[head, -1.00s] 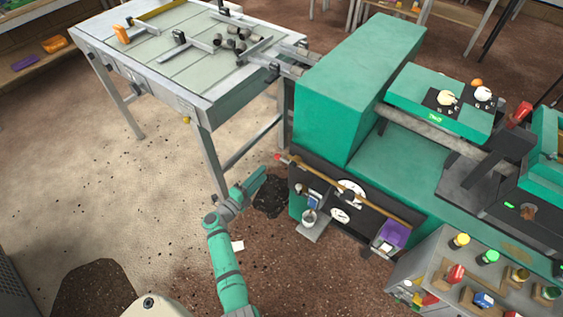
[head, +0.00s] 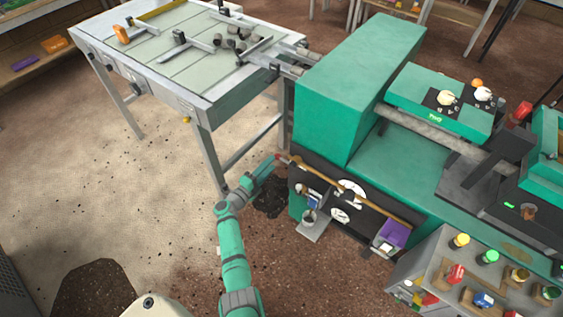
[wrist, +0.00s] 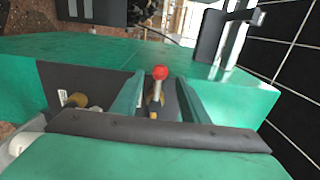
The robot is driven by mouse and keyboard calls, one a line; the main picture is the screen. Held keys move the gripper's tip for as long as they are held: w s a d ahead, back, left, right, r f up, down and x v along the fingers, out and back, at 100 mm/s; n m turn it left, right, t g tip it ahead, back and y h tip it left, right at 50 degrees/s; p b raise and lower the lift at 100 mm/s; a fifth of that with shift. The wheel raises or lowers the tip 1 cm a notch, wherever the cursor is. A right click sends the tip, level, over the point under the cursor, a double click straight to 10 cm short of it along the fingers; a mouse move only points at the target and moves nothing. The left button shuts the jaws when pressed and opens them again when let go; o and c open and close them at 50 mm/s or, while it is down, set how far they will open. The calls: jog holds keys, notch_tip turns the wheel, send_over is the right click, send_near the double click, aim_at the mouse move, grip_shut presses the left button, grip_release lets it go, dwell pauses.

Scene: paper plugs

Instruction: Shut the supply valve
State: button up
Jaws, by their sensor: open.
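The supply valve's lever ends in a red ball knob (wrist: 160,72) on a pale stem, seen between my fingers in the wrist view. In the head view the small red knob (head: 283,159) is at the left end of a brass pipe (head: 345,185) along the front of the green machine (head: 350,95). My gripper (head: 272,163) is open, with its tips close to the knob. In the wrist view its green fingers (wrist: 160,92) stand either side of the stem, apart from it. I cannot tell how deep the knob lies between them. The valve body is mostly hidden.
A grey-green workbench (head: 190,65) with loose grey plugs stands at the back left. A cart with bottles (head: 470,275) stands at right. Open floor lies left of my arm.

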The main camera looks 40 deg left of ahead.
aim_at(284, 160)
jog(key=shift+w, duration=2)
jog(key=shift+c, duration=0.3)
jog(key=c, duration=0.7)
